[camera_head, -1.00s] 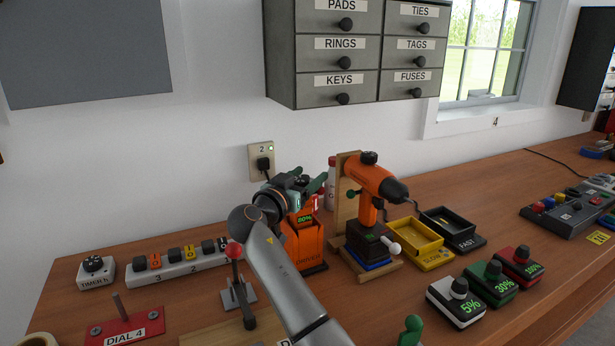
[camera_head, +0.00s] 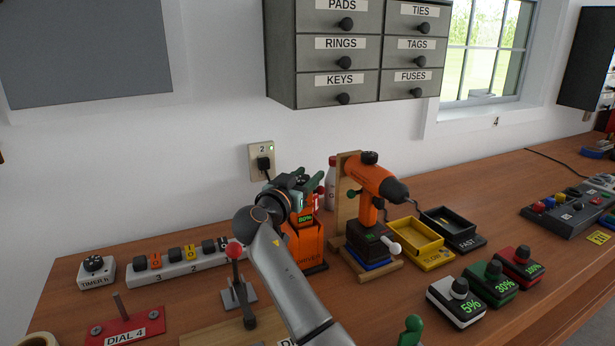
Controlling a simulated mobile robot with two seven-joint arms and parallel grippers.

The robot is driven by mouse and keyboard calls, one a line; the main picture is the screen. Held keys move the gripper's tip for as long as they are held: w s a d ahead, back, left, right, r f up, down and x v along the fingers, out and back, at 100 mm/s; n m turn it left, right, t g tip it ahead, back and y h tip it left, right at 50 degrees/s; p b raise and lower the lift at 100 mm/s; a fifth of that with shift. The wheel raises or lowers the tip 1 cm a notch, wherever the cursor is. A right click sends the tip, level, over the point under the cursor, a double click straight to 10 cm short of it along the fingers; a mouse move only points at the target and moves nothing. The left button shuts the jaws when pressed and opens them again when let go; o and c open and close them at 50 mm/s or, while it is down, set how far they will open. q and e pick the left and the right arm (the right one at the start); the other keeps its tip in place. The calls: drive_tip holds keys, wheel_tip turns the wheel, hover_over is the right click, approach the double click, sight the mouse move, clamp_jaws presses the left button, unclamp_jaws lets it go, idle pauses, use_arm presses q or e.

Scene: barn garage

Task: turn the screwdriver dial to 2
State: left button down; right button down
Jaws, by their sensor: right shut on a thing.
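An orange upright tool with a lit green display (camera_head: 306,219) stands on the bench, its front label partly hidden and ending in "RIVER". I take it as the screwdriver. My right gripper (camera_head: 303,180) is at the top of this tool, with my wrist and arm in front. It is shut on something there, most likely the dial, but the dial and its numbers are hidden. My left gripper is not in view.
An orange drill (camera_head: 373,182) with a dark top knob stands close on the right. Yellow (camera_head: 427,258) and black (camera_head: 455,233) trays lie beyond it. A red-knobbed lever (camera_head: 234,252) and a switch strip (camera_head: 183,268) are on the left.

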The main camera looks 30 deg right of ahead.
drive_tip(key=n+t+y, duration=0.1)
drive_tip(key=n+t+y+p, duration=0.1)
drive_tip(key=t+y, duration=0.1)
drive_tip(key=shift+w+a+r+n, duration=0.2)
drive_tip(key=shift+n, duration=0.2)
drive_tip(key=n+t+y+p, duration=0.1)
drive_tip(key=y, duration=0.1)
drive_tip(key=n+t+y+p, duration=0.1)
drive_tip(key=n+y+p, duration=0.1)
drive_tip(key=a+n+t+y+p, duration=0.1)
drive_tip(key=n+y+p, duration=0.1)
drive_tip(key=y, duration=0.1)
drive_tip(key=shift+w+t, duration=0.3)
drive_tip(key=shift+t, duration=0.1)
drive_tip(key=n+y, duration=0.2)
drive_tip(key=y, duration=0.1)
drive_tip(key=shift+w+a+t+p, duration=0.1)
drive_tip(key=shift+a+t+p, duration=0.2)
drive_tip(key=shift+p, duration=0.1)
drive_tip(key=shift+a+f+n+y, duration=0.1)
drive_tip(key=shift+a+n+y, duration=0.1)
drive_tip(key=shift+n+y, duration=0.6)
drive_tip(key=shift+a+n+y, duration=0.15)
drive_tip(key=shift+n+y, duration=0.25)
drive_tip(key=shift+y, duration=0.7)
drive_tip(key=shift+a, duration=0.1)
drive_tip(key=shift+c, duration=1.9)
unclamp_jaws()
